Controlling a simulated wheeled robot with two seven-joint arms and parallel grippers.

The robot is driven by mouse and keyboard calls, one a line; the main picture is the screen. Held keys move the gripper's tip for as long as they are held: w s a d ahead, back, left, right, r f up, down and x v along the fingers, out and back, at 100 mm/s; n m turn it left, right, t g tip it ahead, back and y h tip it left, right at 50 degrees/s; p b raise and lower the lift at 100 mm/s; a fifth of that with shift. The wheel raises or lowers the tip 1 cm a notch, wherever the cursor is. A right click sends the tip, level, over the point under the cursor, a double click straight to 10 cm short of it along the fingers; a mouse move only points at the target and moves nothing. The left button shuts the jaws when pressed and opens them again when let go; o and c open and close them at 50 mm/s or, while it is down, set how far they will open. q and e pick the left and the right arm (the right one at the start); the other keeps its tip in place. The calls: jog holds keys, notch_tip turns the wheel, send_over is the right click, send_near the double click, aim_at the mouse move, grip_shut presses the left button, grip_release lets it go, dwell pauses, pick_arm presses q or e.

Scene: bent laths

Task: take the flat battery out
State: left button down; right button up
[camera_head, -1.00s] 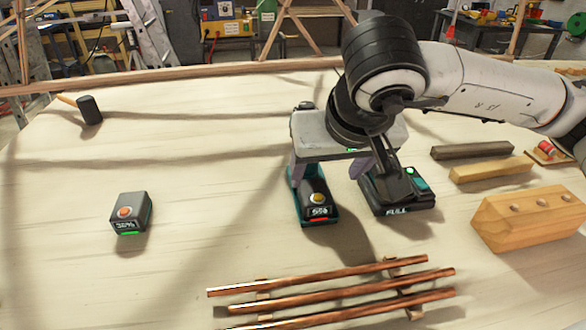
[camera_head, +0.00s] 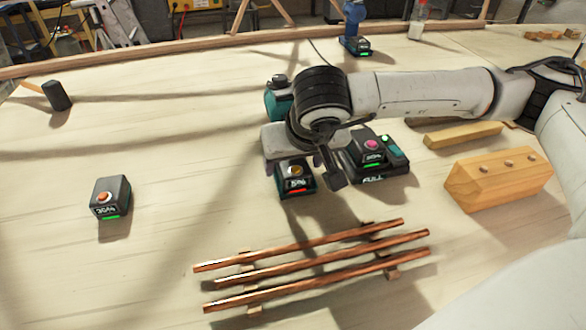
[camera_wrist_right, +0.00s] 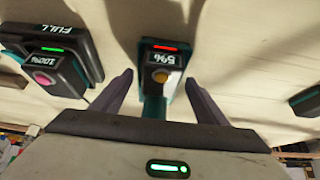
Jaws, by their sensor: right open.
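The flat battery (camera_head: 296,177) is a dark block with a yellow button, a 5% display and a red light. It sits in a teal-edged tool part; teal housing (camera_head: 279,103) shows behind my wrist. My right gripper (camera_wrist_right: 160,80) is open, with one finger on each side of the battery in the right wrist view, with gaps visible. My left gripper is out of view.
A loose battery (camera_head: 111,196) with an orange button and green light stands at the left. Copper rods (camera_head: 320,262) lie on wooden supports in front. A drilled wooden block (camera_head: 497,180) and a wooden bar (camera_head: 463,135) are at the right. The table between the loose battery and my gripper is clear.

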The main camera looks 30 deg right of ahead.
jog(key=shift+r, duration=0.1)
jog(key=c, duration=1.4)
